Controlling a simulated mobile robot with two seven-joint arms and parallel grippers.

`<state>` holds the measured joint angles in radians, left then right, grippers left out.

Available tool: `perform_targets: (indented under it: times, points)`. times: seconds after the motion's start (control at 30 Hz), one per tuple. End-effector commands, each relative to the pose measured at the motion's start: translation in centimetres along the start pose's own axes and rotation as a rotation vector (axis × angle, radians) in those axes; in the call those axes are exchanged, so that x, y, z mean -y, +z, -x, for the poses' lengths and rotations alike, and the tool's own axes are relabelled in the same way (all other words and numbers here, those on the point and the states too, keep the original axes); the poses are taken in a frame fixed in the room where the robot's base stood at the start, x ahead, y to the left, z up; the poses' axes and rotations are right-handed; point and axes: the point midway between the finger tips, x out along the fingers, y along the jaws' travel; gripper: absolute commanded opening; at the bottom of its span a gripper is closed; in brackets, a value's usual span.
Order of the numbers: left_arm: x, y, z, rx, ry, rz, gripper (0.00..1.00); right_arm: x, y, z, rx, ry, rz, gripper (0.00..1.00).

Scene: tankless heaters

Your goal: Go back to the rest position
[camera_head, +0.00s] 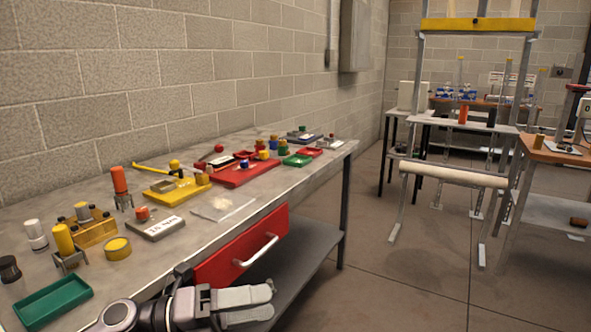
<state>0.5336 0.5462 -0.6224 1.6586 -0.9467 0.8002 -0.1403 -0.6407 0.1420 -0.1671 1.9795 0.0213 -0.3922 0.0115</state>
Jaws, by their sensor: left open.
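My left gripper (262,302) is at the bottom of the head view, in front of the workbench (185,268). Its arm comes in from the lower left and its fingers point right. It is open, and I see nothing held between its fingers. It appears near the bench's red drawer (240,250), which has a pale handle; I cannot tell whether they touch. My right gripper is not in view.
A green tray (52,303), a yellow cylinder (63,239), a grey block (156,227) and a red tray (240,173) sit on the bench. A metal frame (412,200) and a wooden-topped table (550,150) stand at right. The floor (420,285) between is clear.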

Motion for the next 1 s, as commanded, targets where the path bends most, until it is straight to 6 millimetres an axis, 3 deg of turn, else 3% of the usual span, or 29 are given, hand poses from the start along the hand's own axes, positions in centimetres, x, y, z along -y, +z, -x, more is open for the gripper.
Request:
perform_targets:
  times: [0.23, 0.47, 0.67, 0.8, 1.0]
  points:
    - [-1.3, -0.3, 1.5, 0.388, -0.192, 0.470, 0.60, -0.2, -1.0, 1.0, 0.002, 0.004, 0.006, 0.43]
    - [-6.3, -2.3, 6.2, 0.770, -0.267, 0.933, 0.60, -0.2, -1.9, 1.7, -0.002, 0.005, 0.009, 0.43]
    - [-11.8, -7.8, 11.5, 1.109, -0.265, 1.348, 0.60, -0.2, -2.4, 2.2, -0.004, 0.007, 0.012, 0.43]
    - [-14.9, -13.6, 14.9, 1.331, -0.233, 1.618, 0.60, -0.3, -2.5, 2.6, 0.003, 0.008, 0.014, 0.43]
    - [-16.8, -20.4, 17.9, 1.537, -0.181, 1.870, 0.60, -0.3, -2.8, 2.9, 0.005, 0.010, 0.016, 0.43]
